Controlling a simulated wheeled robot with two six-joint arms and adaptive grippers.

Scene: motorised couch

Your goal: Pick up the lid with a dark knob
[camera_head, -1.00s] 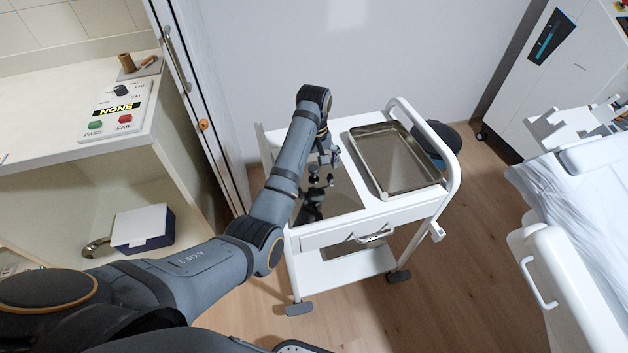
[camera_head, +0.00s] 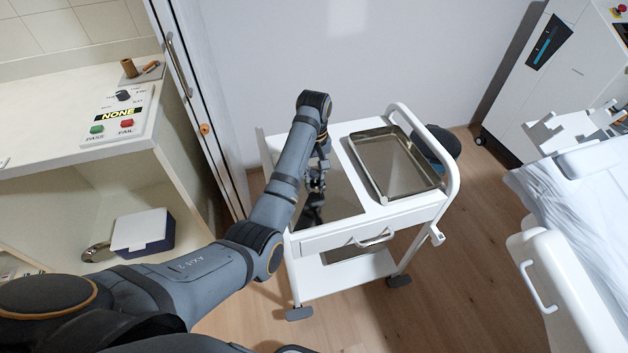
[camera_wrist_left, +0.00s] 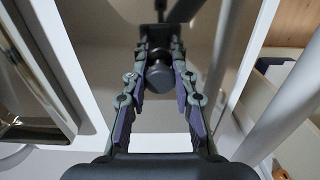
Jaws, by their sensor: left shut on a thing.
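The lid (camera_head: 345,197) is a shiny, mirror-like plate lying in the left part of the white cart's top. It also shows in the wrist view (camera_wrist_left: 108,52), reflecting my arm. Its dark round knob (camera_wrist_left: 160,76) stands between my left fingers in the wrist view. My left gripper (camera_head: 316,183) is shut on the knob, with one finger on each side in the wrist view (camera_wrist_left: 159,82). In the head view the arm and fingers hide the knob and part of the lid. I cannot see a gap under the lid. My right gripper is not in view.
An open metal tray (camera_head: 402,185) sits in the cart's right part. The white cart (camera_head: 350,236) has a raised rail at its right. A counter (camera_head: 60,130) with a button panel stands left, a bed (camera_head: 580,220) right. Wooden floor lies clear between cart and bed.

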